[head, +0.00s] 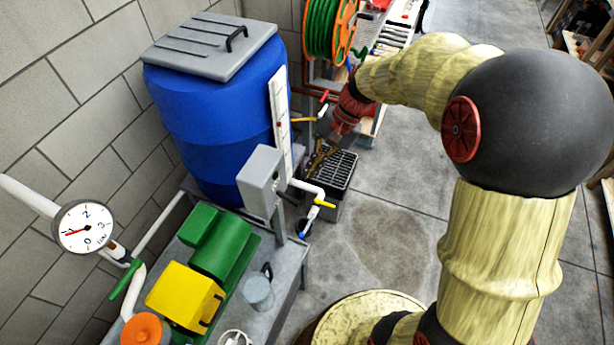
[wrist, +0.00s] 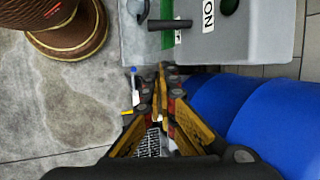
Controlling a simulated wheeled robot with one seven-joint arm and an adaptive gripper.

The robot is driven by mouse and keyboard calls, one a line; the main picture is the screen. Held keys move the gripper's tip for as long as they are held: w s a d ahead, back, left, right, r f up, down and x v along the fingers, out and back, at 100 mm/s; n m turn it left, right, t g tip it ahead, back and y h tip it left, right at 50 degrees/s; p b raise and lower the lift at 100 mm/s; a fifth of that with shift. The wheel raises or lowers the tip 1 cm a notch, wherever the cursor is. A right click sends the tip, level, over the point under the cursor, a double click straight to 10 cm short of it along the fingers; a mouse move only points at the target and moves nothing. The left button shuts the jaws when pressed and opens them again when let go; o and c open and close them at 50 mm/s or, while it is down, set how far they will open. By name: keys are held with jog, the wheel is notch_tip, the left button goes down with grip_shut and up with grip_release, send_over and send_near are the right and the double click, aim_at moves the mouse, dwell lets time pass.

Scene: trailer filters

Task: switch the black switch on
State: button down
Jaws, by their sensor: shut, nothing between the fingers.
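The black switch (wrist: 170,24) is a short dark lever on a grey box (wrist: 258,35) at the top of the wrist view. A white ON label (wrist: 208,15) is right of the lever, with a green patch beside it. My gripper (wrist: 162,68) is shut and empty. Its tips are just below the lever in the wrist view, apart from it. In the head view my gripper (head: 318,160) is right of the box, partly hard to make out.
The blue barrel (head: 215,120) stands behind the box, close to my gripper. A black crate (head: 338,168) is on the floor. A green and yellow pump (head: 187,294) sits on the bench. Floor to the right is clear.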

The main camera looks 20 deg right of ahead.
aim_at(288, 198)
jog(key=s+a+f+b, duration=0.2)
jog(key=a+f+b, duration=0.1)
jog(key=a+f, duration=0.1)
jog(key=shift+s+a+f, duration=0.2)
jog(key=shift+s+f, duration=0.15)
jog(key=shift+s, duration=0.05)
